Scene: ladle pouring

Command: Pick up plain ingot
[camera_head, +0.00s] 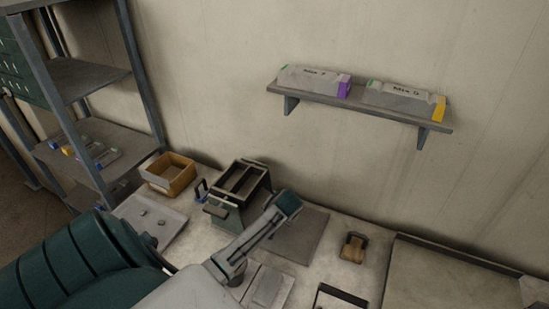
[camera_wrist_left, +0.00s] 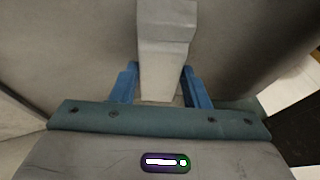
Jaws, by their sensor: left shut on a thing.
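My left gripper (camera_wrist_left: 159,70) has its two blue fingers on either side of a plain grey bar, which looks like the plain ingot (camera_wrist_left: 164,30). It is shut on the bar, which reaches up past the top edge of the left wrist view. In the head view my left arm comes in from the lower left and ends in a teal wrist (camera_head: 288,203) over a dark grey mat (camera_head: 303,238). The fingers and the bar cannot be made out there. My right gripper is not in view.
A wall shelf (camera_head: 440,124) bears two labelled grey ingots, one with a purple end (camera_head: 312,80) and one with a yellow end (camera_head: 400,98). A dark framed box (camera_head: 242,182) and a yellow-brown bin (camera_head: 170,174) stand left of my wrist. A brown-handled tool (camera_head: 353,247) lies right.

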